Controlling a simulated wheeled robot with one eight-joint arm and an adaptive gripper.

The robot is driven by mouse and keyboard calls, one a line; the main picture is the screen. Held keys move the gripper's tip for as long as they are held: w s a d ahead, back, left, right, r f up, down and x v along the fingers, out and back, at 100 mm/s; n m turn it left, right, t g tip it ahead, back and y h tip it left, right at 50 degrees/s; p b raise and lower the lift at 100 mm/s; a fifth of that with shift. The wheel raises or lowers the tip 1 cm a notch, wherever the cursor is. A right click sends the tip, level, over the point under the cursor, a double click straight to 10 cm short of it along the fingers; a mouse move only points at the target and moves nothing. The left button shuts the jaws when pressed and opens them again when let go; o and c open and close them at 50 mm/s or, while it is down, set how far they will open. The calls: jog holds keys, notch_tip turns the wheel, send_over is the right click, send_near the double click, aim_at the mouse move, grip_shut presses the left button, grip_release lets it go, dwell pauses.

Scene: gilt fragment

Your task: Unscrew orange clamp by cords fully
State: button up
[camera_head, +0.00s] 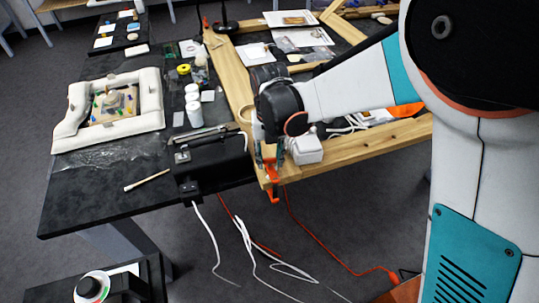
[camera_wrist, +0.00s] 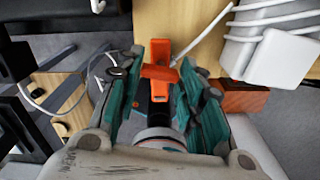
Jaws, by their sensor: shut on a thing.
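The orange clamp (camera_head: 272,192) is on the near corner of the wooden frame (camera_head: 345,153), at the table's front edge. In the wrist view the orange clamp (camera_wrist: 160,52) reaches over the edge of the wood, with a dark part running back between the fingers. My gripper (camera_head: 269,155) comes down on it from above. In the wrist view my gripper (camera_wrist: 159,80) has its teal fingers closed on either side of the clamp. The clamp's lower end is hidden in the wrist view. White cords (camera_wrist: 205,35) run close to the clamp's right side.
A white adapter (camera_head: 305,149) sits on the wood just right of the clamp. A black box (camera_head: 212,165) stands to the left. White cords (camera_head: 245,245) and an orange cord (camera_head: 318,236) hang to the floor. A white padded frame (camera_head: 110,108) lies at the table's left.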

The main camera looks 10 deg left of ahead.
aim_at(269, 159)
jog(key=shift+n, duration=0.5)
jog(key=shift+a, duration=0.1)
jog(key=o, duration=1.1)
jog(key=shift+c, duration=0.2)
notch_tip(269, 159, up, 12)
jog(key=shift+c, duration=0.2)
